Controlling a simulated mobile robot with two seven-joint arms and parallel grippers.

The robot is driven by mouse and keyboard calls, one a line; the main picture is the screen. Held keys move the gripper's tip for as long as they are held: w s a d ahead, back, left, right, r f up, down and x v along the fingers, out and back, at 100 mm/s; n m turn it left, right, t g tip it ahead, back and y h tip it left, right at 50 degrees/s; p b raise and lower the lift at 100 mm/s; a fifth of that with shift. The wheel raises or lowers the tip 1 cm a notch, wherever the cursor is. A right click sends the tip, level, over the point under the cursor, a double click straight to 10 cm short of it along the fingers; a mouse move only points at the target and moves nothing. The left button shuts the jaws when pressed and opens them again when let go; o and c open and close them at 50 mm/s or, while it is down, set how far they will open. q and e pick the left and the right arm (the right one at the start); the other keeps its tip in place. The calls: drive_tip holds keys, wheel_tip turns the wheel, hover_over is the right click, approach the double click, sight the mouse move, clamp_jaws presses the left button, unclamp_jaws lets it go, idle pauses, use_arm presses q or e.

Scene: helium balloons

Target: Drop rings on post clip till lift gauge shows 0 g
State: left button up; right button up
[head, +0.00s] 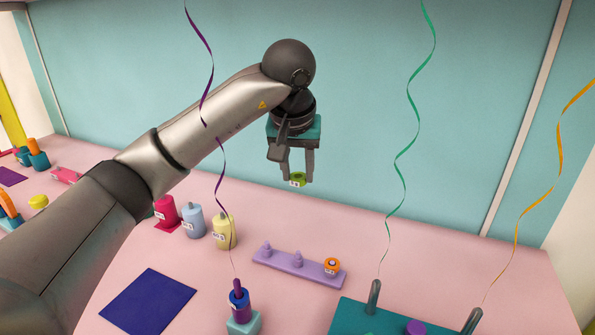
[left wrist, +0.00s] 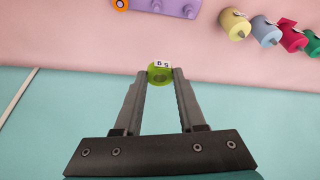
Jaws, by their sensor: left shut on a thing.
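My left gripper (head: 298,178) is shut on a small green ring (head: 299,177) with a white label, held high above the table. In the left wrist view the green ring (left wrist: 160,76) sits between the fingertips. A purple ribbon (head: 221,170) runs down to an upright purple clip (head: 238,285) on a pale teal block (head: 243,325). A blue ring and a purple body show around the clip, below and left of the gripper. A lilac rack (head: 275,264) has two bare pegs and an orange ring (head: 332,266) at its right end. I cannot make out a gauge reading. My right gripper is out of view.
Crimson (head: 165,212), light blue (head: 194,222) and yellow (head: 223,233) canisters stand left of the rack. A navy mat (head: 150,300) lies at front left. A teal base (head: 350,318) with grey posts and ribbons (head: 410,90) stands at front right.

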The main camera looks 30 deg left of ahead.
use_arm(q)
clamp_jaws()
drive_tip(key=shift+r, duration=0.1)
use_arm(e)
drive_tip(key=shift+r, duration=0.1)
